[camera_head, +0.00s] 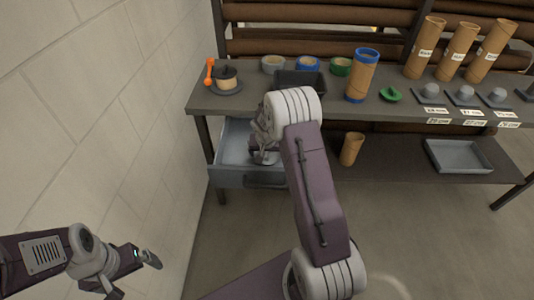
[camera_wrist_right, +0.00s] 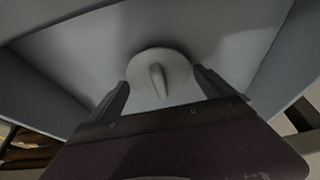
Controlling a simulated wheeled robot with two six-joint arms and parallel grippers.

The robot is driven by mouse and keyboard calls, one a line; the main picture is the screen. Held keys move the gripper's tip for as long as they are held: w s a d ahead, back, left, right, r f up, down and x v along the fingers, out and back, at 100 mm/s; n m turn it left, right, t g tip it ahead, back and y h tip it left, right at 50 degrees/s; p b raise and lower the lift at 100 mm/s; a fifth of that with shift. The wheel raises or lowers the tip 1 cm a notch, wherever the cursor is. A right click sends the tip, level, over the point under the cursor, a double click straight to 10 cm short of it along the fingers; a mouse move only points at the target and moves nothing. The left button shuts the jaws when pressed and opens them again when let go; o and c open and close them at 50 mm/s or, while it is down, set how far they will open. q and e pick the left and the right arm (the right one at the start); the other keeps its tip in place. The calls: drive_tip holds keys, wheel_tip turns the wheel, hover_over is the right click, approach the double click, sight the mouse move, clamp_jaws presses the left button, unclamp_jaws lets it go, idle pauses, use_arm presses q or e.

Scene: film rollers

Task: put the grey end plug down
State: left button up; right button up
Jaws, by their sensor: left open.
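The grey end plug (camera_wrist_right: 143,75), a pale round disc with a short stem, lies on the floor of the open grey drawer (camera_head: 231,146). My right gripper (camera_wrist_right: 160,78) reaches down into the drawer. Its two fingers stand wide apart, one on each side of the disc, and neither is closed on the stem. In the head view my right arm hides most of that gripper and part of the drawer. My left gripper (camera_head: 132,275) is open and empty at the lower left, near the wall and away from the bench.
The bench (camera_head: 410,107) carries cardboard tubes (camera_head: 459,52), a blue-ended tube (camera_head: 361,76), a dark bin (camera_head: 300,82), an orange-handled tool (camera_head: 209,72) and several grey plugs (camera_head: 465,93). The lower shelf holds a short tube (camera_head: 351,149) and a grey tray (camera_head: 458,156). A block wall (camera_head: 100,110) stands at left.

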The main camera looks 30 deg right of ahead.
drive_tip(key=shift+r+p, duration=0.3)
drive_tip(key=shift+r, duration=0.15)
drive_tip(key=p+v, duration=0.2)
drive_tip(key=v, duration=1)
drive_tip(key=s+a+f+n+g+y, duration=0.1)
drive_tip(key=s+a+n, duration=0.2)
drive_tip(key=s+a, duration=0.55)
drive_tip(key=s+a+n+g+y, duration=0.2)
drive_tip(key=s+a+n, duration=0.15)
drive_tip(key=s, duration=0.95)
wheel_tip(320, 180, up, 12)
drive_tip(key=p, duration=1.2)
drive_tip(key=shift+w+a+f, duration=0.15)
drive_tip(key=shift+w+a, duration=0.15)
drive_tip(key=shift+a, duration=0.1)
drive_tip(key=shift+m, duration=0.25)
